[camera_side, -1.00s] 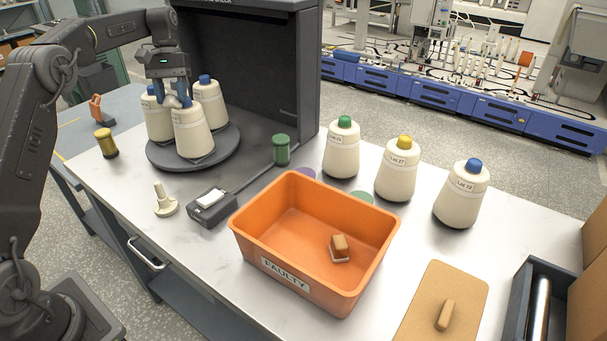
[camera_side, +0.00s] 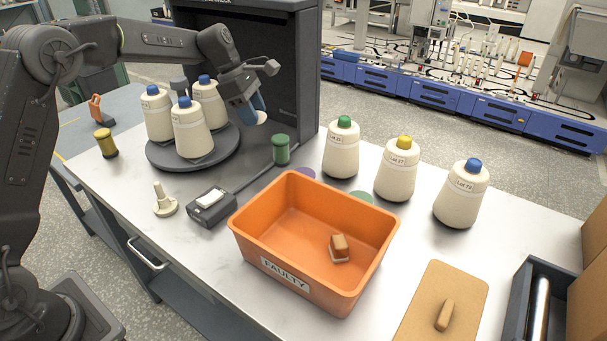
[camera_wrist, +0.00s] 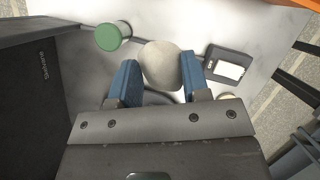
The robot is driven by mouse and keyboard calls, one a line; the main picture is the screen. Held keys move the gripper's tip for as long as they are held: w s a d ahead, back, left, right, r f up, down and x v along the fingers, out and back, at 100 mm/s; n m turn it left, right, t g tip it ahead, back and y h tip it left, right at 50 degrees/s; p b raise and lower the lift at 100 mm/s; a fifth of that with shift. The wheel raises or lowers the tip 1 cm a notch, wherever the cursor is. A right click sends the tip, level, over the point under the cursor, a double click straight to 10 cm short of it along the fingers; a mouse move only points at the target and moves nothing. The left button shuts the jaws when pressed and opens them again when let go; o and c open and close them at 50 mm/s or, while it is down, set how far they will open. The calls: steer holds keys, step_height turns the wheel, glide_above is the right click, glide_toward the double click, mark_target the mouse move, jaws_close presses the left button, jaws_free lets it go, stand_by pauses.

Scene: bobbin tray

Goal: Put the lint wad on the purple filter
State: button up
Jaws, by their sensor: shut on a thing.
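The lint wad (camera_wrist: 162,62) is a pale round ball between my gripper's blue fingers in the wrist view. In the side view a pale bit of the wad (camera_side: 262,118) shows at the fingertips. My gripper (camera_side: 257,106) is shut on it, tilted, in the air to the right of the round dark stand and in front of the dark cabinet. The purple filter (camera_side: 306,172) is a flat disc on the table behind the orange bin, which hides part of it. It is lower and to the right of my gripper in the side view.
The orange bin (camera_side: 258,262) holds a small brown block. A green spool (camera_side: 281,150) stands between my gripper and the purple filter. A green disc (camera_side: 361,196) and three cones stand to the right. The stand (camera_side: 166,158) carries three blue-topped cones.

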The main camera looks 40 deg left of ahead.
mark_target(261, 125)
steer(key=x, duration=0.3)
steer(key=shift+d+f, duration=0.1)
steer(key=shift+d, duration=0.1)
steer(key=w+d+f, duration=0.1)
steer(key=d+f, duration=0.1)
steer(key=d, duration=0.1)
steer(key=w+d+f, duration=0.1)
steer(key=d+f, duration=0.1)
steer(key=d, duration=0.1)
steer(key=w+d+f, duration=0.1)
steer(key=d+f, duration=0.1)
steer(key=d, duration=0.1)
steer(key=shift+w+d, duration=0.1)
steer(key=shift+w, duration=0.3)
steer(key=shift+f, duration=1.95)
steer(key=shift+f, duration=0.15)
steer(key=o, duration=0.9)
